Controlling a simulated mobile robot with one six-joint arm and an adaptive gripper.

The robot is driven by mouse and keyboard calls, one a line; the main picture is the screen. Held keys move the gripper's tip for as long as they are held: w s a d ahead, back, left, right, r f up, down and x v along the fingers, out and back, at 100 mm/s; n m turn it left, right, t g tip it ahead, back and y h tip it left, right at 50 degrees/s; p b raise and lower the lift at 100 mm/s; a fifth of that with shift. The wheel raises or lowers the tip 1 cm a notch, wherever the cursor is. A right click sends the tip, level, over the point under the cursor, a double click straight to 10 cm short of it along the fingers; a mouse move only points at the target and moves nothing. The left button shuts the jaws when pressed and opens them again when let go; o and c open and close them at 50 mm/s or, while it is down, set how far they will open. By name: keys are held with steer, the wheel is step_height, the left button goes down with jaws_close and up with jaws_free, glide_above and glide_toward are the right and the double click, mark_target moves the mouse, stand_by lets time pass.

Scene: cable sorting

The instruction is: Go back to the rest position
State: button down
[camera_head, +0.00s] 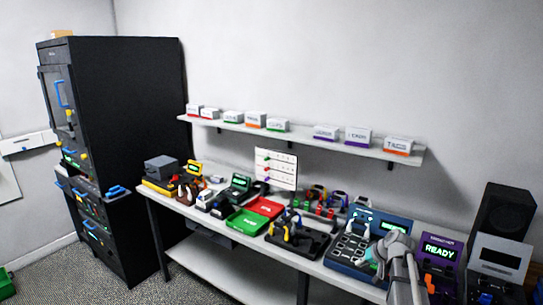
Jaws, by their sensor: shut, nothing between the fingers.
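My gripper (373,258) is at the right part of the workbench, at the end of my grey arm, which enters from the bottom right. It is shut and holds nothing. It is over or just in front of a blue-grey device with dark keys (350,247); I cannot tell if it touches it. My arm hides part of the bench behind it.
A purple device reading READY (439,251) stands right of my arm. A dark speaker-like box (502,213) is at the far right. Green (247,222) and red (266,207) trays lie mid-bench. A shelf (299,137) with labelled boxes hangs above. A black rack (130,130) stands left.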

steer(key=s+a+f+n+g+h, duration=0.1)
steer(key=s+a+g+h, duration=0.1)
steer(key=s+a, duration=0.5)
steer(key=s+a+f+g+h, duration=0.2)
steer(key=s+a, duration=0.6)
steer(key=s, duration=0.6)
steer(key=shift+f+n+g+h, duration=0.3)
steer(key=shift+n+g, duration=0.1)
steer(key=shift+g, duration=0.4)
